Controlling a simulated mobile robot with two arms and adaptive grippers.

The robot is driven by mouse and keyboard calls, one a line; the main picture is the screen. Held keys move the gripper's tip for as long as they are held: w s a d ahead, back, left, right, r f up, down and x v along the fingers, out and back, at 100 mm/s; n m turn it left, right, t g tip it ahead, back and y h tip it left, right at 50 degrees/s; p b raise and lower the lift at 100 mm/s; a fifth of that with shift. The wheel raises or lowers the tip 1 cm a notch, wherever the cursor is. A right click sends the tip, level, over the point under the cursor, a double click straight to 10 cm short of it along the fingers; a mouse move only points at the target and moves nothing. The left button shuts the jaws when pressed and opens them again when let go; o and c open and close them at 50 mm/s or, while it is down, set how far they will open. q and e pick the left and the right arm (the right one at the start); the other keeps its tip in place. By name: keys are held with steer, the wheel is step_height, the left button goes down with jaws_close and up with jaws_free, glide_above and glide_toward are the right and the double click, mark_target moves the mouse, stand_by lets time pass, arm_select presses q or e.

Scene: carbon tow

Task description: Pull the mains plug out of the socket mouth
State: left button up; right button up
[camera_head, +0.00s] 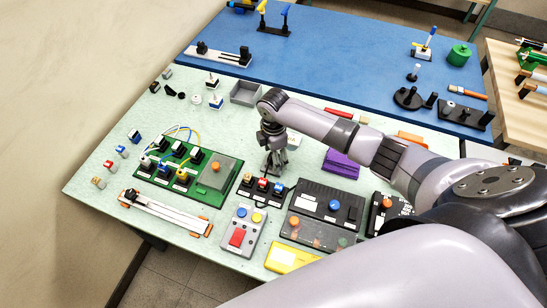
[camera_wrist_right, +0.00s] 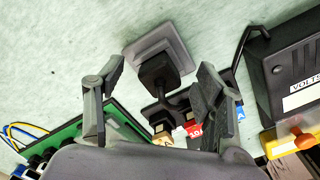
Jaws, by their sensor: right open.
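In the right wrist view a black plug-like block (camera_wrist_right: 156,72) stands against a grey square plate (camera_wrist_right: 172,42), which looks like the socket mouth. My right gripper (camera_wrist_right: 162,80) is open, with one finger on each side of the black block and a visible gap to each. I cannot tell how deep the block sits in the plate. In the head view my right gripper (camera_head: 275,166) points down over the pale green table, and it hides the plug and socket there. My left gripper is not in view.
A black strip with coloured blocks (camera_head: 263,186) lies just in front of the gripper. A black meter box (camera_head: 318,198) and a green circuit board (camera_head: 200,187) flank it. A purple block (camera_head: 341,163) and a grey tray (camera_head: 245,92) stand nearby.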

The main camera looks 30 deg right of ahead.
steer(key=shift+c, duration=0.3)
steer(key=c, duration=1.2)
